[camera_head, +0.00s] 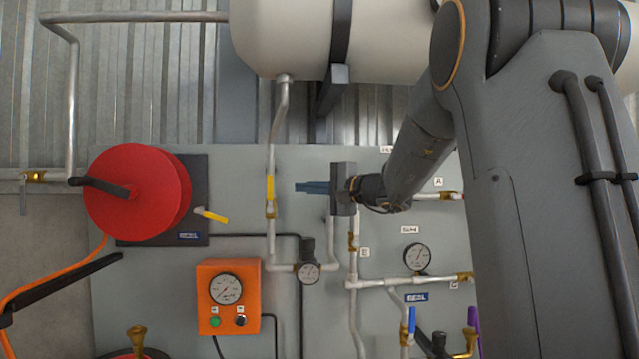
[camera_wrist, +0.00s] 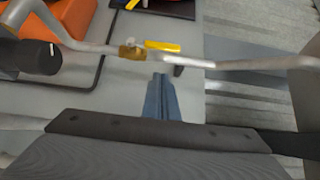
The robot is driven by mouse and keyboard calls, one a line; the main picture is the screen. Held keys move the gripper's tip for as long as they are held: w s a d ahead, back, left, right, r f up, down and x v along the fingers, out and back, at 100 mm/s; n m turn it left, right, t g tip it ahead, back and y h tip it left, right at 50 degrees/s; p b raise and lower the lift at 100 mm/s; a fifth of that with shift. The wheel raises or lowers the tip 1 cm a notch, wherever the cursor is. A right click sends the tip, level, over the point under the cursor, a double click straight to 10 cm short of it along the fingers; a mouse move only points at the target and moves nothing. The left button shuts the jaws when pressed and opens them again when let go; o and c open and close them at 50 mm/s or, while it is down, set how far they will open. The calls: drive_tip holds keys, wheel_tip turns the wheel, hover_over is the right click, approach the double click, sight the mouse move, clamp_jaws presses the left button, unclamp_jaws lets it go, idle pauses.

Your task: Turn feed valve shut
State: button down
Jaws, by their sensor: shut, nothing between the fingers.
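A valve with a yellow lever (camera_head: 270,190) and brass body sits on the vertical pipe under the tank. Its lever lies along the pipe. I cannot read a label naming it as the feed valve. In the wrist view the yellow lever (camera_wrist: 162,46) and brass body (camera_wrist: 131,52) are just beyond my fingertips. My gripper (camera_head: 298,188) is shut and empty, its blue fingers pointing left toward the lever, with a gap between them in the head view. In the wrist view the shut fingers (camera_wrist: 159,78) point at the pipe beside the lever.
A red hose reel (camera_head: 128,190) is at left, with a small yellow lever (camera_head: 211,215) beside it. An orange gauge box (camera_head: 228,300) stands below. The cream tank (camera_head: 290,40) is above. Pipes with gauges (camera_head: 417,257) and more valves are right, partly behind my arm.

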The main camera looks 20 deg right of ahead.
sight(270, 195)
drive_tip(key=w+a, duration=0.1)
drive_tip(key=a+p, duration=0.1)
drive_tip(key=a, duration=0.1)
drive_tip(key=w+a+p, duration=0.1)
drive_tip(key=a, duration=0.1)
drive_tip(key=shift+w, duration=0.35)
